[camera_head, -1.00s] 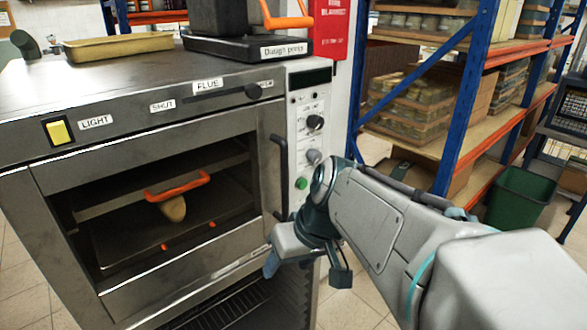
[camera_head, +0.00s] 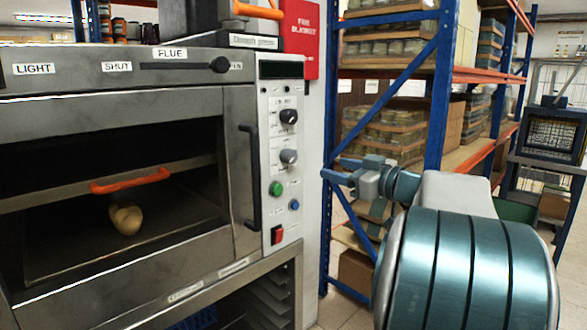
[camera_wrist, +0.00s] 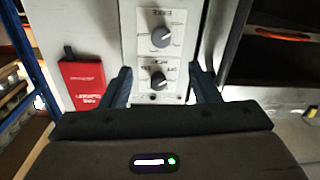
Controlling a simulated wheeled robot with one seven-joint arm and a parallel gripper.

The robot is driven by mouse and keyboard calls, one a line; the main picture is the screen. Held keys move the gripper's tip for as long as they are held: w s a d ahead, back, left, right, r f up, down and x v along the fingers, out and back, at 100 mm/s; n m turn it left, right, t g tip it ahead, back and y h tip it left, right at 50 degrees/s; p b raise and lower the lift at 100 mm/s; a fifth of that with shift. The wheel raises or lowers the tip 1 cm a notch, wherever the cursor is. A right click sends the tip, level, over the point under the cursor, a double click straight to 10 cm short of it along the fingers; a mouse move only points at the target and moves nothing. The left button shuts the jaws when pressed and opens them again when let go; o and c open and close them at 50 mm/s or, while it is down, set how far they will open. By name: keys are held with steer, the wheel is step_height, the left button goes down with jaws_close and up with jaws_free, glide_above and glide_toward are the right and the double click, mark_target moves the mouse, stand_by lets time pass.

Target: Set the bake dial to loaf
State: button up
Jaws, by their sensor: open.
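The oven's control panel (camera_head: 272,220) carries a dark upper dial (camera_head: 289,116) and a grey lower dial (camera_head: 288,157). Labels are too blurred to tell surely which is the bake dial or where loaf lies. The wrist view looks upside down: the grey dial (camera_wrist: 161,37) is at the top, and the dark dial (camera_wrist: 158,80) appears between my fingers. My gripper (camera_head: 338,170) is open and empty, apart from the panel and to its right in the head view. Its two fingers (camera_wrist: 160,72) point at the panel in the wrist view.
A green button (camera_head: 276,188), a blue button (camera_head: 295,205) and a red switch (camera_head: 277,235) sit below the dials. The oven door handle (camera_head: 250,175) sticks out left of the panel. A blue rack post (camera_head: 437,100) stands behind my arm.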

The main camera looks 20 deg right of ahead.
mark_target(294, 158)
steer(key=p+x, duration=0.2)
steer(key=x, duration=1.1)
steer(key=shift+w+a, duration=0.15)
steer(key=c, duration=1)
